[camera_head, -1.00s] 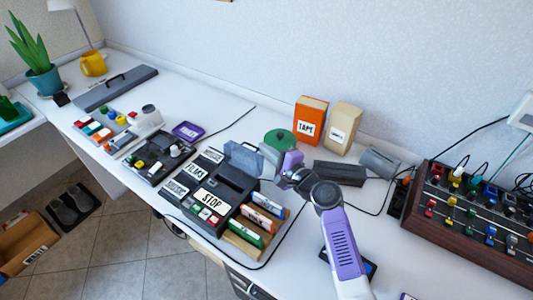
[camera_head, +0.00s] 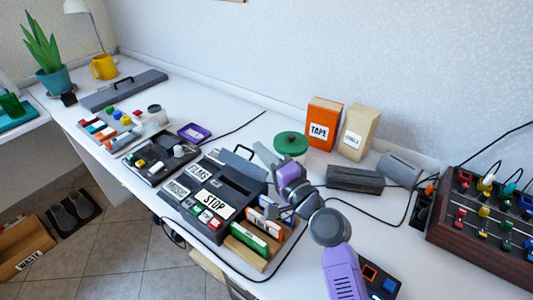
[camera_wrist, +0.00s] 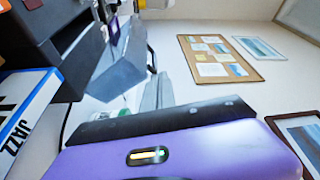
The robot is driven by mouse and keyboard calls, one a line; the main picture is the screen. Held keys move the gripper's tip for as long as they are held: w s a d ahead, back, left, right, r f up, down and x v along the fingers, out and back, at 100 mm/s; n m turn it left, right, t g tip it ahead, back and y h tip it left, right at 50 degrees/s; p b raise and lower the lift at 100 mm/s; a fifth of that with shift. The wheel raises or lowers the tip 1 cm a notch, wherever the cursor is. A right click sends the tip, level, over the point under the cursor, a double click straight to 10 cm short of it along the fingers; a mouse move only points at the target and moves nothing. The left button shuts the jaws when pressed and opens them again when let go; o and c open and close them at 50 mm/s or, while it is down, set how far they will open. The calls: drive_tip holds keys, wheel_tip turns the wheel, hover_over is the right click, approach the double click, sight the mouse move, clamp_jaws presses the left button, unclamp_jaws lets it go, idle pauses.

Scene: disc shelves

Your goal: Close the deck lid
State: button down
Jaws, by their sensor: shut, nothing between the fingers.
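The dark grey deck (camera_head: 199,222) sits on the white desk with a STOP label and small coloured buttons on its front. Its grey-blue lid (camera_head: 236,160) is raised and tilted at the deck's back edge. My gripper (camera_head: 262,155), with a purple body, is shut and empty just right of the lid, its fingers pointing up and left. Whether it touches the lid cannot be told. In the wrist view the lid (camera_wrist: 122,62) stands open beside the dark deck (camera_wrist: 60,22), with my gripper (camera_wrist: 160,92) to its right.
Cassette cases in a wooden rack (camera_head: 248,252) stand right of the deck. A green disc (camera_head: 291,143), an orange TAPE box (camera_head: 322,122) and a beige box (camera_head: 360,130) stand behind. A dark grey bar (camera_head: 354,179) lies to the right. A mixer (camera_head: 485,215) is far right.

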sight(250, 171)
drive_tip(key=shift+s+a, duration=0.9)
drive_tip(key=shift+s, duration=0.2)
drive_tip(key=shift+s+a+f+p, duration=0.35)
drive_tip(key=shift+s+a, duration=0.25)
drive_tip(key=shift+s, duration=0.25)
